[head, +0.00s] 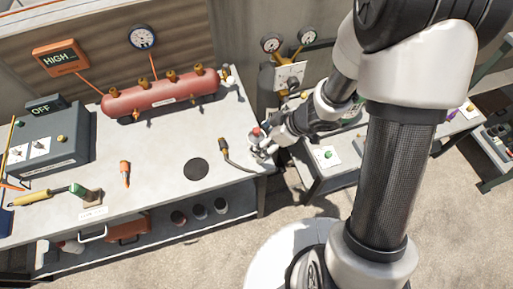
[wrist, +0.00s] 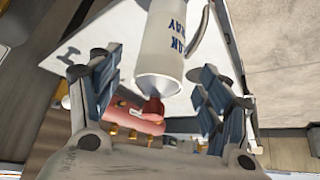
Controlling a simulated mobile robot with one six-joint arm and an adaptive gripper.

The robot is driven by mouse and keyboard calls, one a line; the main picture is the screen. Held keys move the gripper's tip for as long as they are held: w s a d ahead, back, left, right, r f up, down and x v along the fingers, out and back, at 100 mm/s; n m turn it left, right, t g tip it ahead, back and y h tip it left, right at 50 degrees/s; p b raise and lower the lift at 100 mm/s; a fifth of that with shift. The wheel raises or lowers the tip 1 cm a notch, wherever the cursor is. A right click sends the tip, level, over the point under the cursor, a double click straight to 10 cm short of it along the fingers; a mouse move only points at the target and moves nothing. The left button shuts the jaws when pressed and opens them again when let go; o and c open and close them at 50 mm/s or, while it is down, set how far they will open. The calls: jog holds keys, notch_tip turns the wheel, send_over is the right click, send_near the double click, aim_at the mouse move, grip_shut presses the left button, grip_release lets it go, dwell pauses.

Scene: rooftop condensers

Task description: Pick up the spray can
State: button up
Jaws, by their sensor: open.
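The spray can is white with dark blue lettering and a red nozzle. In the wrist view the spray can (wrist: 168,50) extends down from the top edge, its tapered end and red nozzle between my fingers. My gripper (wrist: 157,90) is open, with one blue-padded finger on each side and a gap between each pad and the can. In the head view the red top of the spray can (head: 256,132) shows at the right end of the workbench, and my gripper (head: 266,147) is right beside it. The gripper partly hides the can there.
The workbench (head: 165,155) carries a red cylinder (head: 160,93) with brass fittings, a grey box (head: 45,142), an orange-tipped tool (head: 125,172) and a black disc (head: 196,169). A dark hose with a brass end (head: 226,150) lies close left of the can. A lower table stands at right.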

jog(key=b+x, duration=0.3)
jog(key=x, duration=0.2)
jog(key=shift+r, duration=0.1)
jog(key=shift+c, duration=0.5)
jog(key=c, duration=1.3)
